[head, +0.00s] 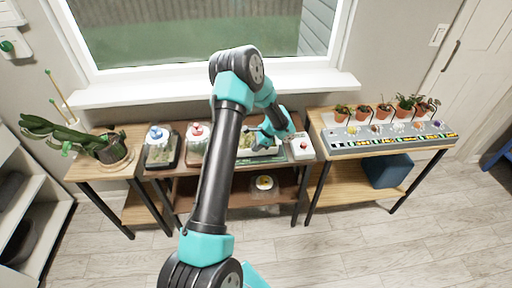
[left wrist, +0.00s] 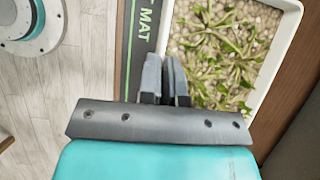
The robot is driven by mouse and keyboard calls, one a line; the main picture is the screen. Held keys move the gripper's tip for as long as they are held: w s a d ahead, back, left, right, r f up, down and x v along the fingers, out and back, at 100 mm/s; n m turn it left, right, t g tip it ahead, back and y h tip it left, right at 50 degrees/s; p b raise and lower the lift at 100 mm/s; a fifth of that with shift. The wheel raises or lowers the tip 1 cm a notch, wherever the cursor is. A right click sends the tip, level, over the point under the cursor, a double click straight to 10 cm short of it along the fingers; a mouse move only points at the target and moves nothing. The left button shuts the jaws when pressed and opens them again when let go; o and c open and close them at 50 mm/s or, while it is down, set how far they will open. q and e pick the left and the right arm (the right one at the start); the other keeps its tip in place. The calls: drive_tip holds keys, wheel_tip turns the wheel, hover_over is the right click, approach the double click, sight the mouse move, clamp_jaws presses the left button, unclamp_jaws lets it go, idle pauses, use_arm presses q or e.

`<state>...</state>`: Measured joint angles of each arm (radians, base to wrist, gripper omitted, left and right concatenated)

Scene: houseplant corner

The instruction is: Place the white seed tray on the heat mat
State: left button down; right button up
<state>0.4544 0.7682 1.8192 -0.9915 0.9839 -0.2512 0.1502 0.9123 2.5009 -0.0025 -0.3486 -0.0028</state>
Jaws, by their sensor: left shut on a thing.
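The white seed tray (head: 259,154) holds pale pebbly soil and green seedlings, in the middle of the low brown table. In the left wrist view the white seed tray (left wrist: 262,98) fills the upper right. My left gripper (head: 267,138) reaches down to it from above, and its fingers (left wrist: 165,78) are shut on the tray's near side wall. The dark heat mat with green lettering (left wrist: 137,48) shows beside the tray and appears to lie under it. Whether the tray's base touches the mat is hidden. My right gripper is not in view.
A white box with a red button (head: 301,147) is close on the right. Potted plants (head: 384,111) line the right table.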

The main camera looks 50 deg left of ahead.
use_arm(q)
drive_tip(key=shift+f, duration=0.1)
drive_tip(key=c, duration=1.3)
unclamp_jaws()
drive_tip(key=v, duration=1.2)
